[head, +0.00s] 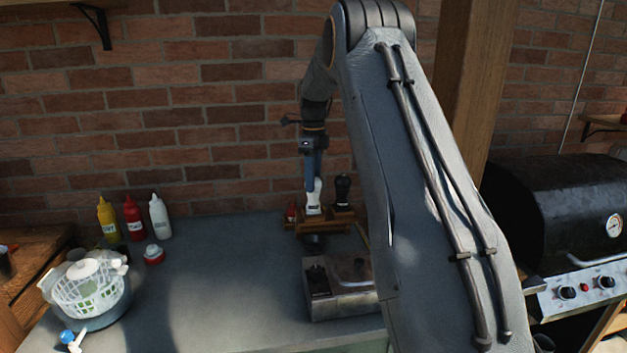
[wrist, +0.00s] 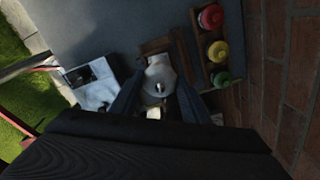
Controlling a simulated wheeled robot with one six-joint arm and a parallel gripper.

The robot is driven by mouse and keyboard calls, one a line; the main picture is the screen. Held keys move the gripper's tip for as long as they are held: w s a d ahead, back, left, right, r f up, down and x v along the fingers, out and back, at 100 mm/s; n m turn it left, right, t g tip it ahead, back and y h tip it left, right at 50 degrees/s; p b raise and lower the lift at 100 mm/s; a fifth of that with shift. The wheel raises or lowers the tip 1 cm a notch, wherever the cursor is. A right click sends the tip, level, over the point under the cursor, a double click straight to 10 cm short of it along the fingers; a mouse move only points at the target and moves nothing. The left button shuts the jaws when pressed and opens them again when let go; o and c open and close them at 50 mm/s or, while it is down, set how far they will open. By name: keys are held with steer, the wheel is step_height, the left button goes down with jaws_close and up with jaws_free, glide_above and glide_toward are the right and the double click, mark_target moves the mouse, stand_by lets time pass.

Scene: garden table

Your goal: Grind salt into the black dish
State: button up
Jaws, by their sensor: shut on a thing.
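My gripper (head: 314,176) points down over the back of the table, shut on a white grinder (head: 314,198), which looks upright. In the wrist view the grinder's round pale top (wrist: 160,76) sits between the two fingers of my gripper (wrist: 158,92). The grinder is at a wooden rack (head: 330,224); I cannot tell whether its base touches the rack. A black grinder (head: 343,190) stands just to its right. A small dark object (head: 314,242) shows in front of the rack; I cannot tell whether it is the black dish.
A portable stove (head: 340,305) stands in front of the rack, and a barbecue (head: 555,215) is at the right. Yellow (head: 107,218), red and white bottles and a white basket (head: 90,292) are at the left. A brick wall is close behind.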

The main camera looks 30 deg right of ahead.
steer(key=shift+m, duration=0.6)
steer(key=n, duration=0.4)
steer(key=shift+p, duration=0.3)
steer(key=n, duration=0.3)
steer(key=o, duration=1)
steer(key=shift+r, duration=0.1)
steer(key=shift+r+p, duration=0.55)
steer(key=shift+r, duration=2.85)
